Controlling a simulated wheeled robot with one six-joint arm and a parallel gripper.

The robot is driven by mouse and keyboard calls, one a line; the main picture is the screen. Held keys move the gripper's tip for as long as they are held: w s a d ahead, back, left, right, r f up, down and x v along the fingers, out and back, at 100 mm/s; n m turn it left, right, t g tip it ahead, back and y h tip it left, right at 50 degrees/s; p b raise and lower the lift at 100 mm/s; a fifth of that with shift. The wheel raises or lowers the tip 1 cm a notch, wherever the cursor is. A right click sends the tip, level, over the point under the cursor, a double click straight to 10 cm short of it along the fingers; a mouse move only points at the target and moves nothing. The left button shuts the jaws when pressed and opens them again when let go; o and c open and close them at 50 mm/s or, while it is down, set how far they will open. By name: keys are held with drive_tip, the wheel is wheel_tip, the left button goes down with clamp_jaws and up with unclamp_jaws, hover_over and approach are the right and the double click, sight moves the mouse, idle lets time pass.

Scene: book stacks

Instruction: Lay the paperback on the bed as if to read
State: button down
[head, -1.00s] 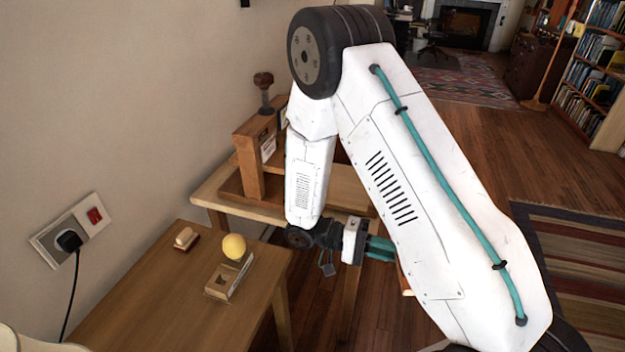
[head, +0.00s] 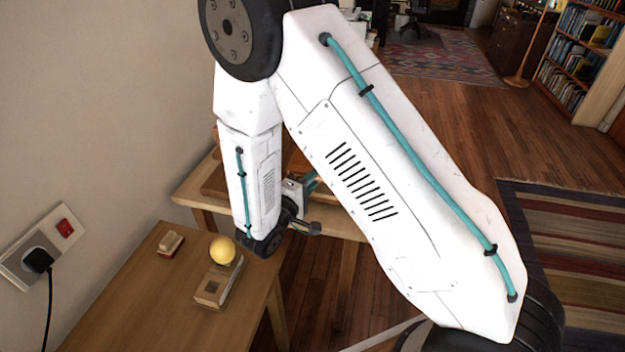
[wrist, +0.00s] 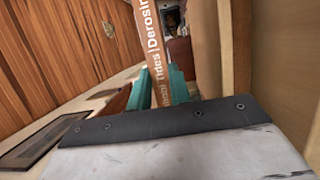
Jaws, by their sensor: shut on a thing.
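In the wrist view my gripper (wrist: 160,88) is shut on the paperback (wrist: 152,40). Its teal fingers lie on either side of the narrow brown-orange spine, which carries white lettering. The spine runs up and out of the top of the frame, so its full length is not shown. In the head view the teal fingers (head: 311,181) show just above a wooden table, partly behind my white arm. The book is hidden there. No bed shows in either view.
A nearer wooden table (head: 185,325) bears a yellow ball (head: 222,251), a wooden block (head: 213,292) and a small brush-like thing (head: 171,243). A pale wooden table (head: 190,192) stands behind it. Wooden floor (head: 460,140) and a striped rug (head: 575,235) lie clear at right.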

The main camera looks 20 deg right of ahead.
drive_tip(key=shift+a, duration=0.1)
drive_tip(key=shift+s+a+f, duration=0.1)
drive_tip(key=shift+f, duration=1.55)
drive_tip(key=shift+s+a+f, duration=0.1)
drive_tip(key=shift+f, duration=1.55)
drive_tip(key=shift+f, duration=0.2)
drive_tip(key=c, duration=1.2)
unclamp_jaws()
drive_tip(key=s+a, duration=0.4)
drive_tip(key=s, duration=0.1)
drive_tip(key=shift+s, duration=0.35)
